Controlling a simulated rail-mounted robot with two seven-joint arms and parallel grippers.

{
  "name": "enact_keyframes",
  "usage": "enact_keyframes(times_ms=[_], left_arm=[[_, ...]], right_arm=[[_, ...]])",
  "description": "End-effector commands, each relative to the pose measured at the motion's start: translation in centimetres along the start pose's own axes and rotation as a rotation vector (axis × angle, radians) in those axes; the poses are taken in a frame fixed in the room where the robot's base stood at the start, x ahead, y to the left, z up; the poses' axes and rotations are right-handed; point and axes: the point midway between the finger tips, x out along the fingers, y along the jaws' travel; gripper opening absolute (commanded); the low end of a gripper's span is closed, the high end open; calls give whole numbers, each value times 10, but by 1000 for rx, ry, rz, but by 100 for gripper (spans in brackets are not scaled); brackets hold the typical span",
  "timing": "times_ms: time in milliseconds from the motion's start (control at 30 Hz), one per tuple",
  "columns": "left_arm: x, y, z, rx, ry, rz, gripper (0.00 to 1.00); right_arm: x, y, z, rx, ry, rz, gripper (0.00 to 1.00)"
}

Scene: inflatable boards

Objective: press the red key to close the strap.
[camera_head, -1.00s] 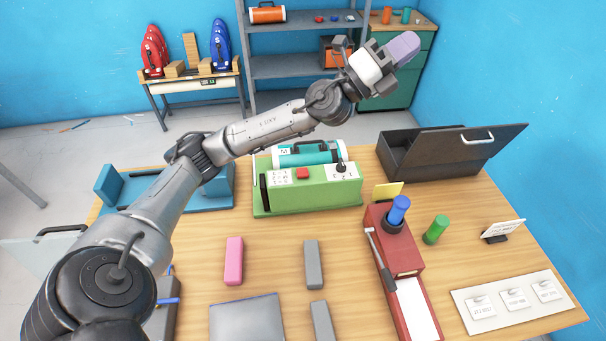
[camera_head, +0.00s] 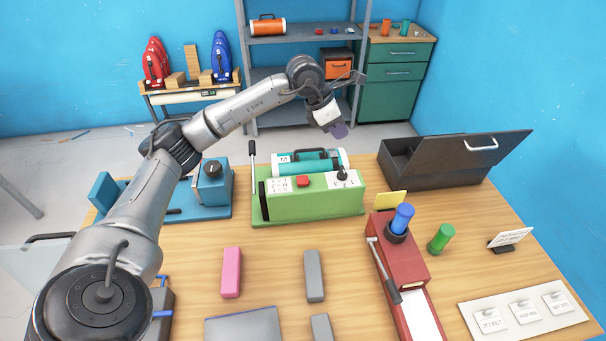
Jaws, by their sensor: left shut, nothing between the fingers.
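The red key (camera_head: 303,181) sits on the top front of a green machine (camera_head: 312,206) near the back middle of the table, between two white label plates. A teal cylinder (camera_head: 331,160) with a dark handle lies along the back of the machine. A grey upright bar stands at its left end; I cannot tell whether this is the strap. My left gripper (camera_head: 338,129) is shut and empty, pointing down, above and behind the machine's right part, apart from the key. My right gripper is not in view.
An open dark box (camera_head: 433,165) stands right of the machine, a blue device (camera_head: 213,188) left of it. A red device (camera_head: 398,245) with a blue cylinder stands front right, beside a green cylinder (camera_head: 441,238). Pink (camera_head: 231,272) and grey (camera_head: 314,276) blocks lie in front.

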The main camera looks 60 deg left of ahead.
Motion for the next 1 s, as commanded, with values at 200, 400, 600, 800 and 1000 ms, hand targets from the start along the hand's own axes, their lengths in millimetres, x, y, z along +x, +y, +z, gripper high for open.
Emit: enact_keyframes(times_ms=[200, 400, 600, 800, 1000], left_arm=[[-7, 16, -51, -6, 302, 55, 0], [-17, 21, -76, -14, 469, 71, 0], [-22, 22, -86, -18, 533, 74, 0], [-22, 22, -87, -18, 540, 74, 0], [-22, 22, -87, -18, 539, 74, 0]], right_arm=[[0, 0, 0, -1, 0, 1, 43], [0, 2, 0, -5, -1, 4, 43], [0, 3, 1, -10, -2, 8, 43], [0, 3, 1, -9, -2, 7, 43], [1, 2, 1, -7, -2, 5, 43]])
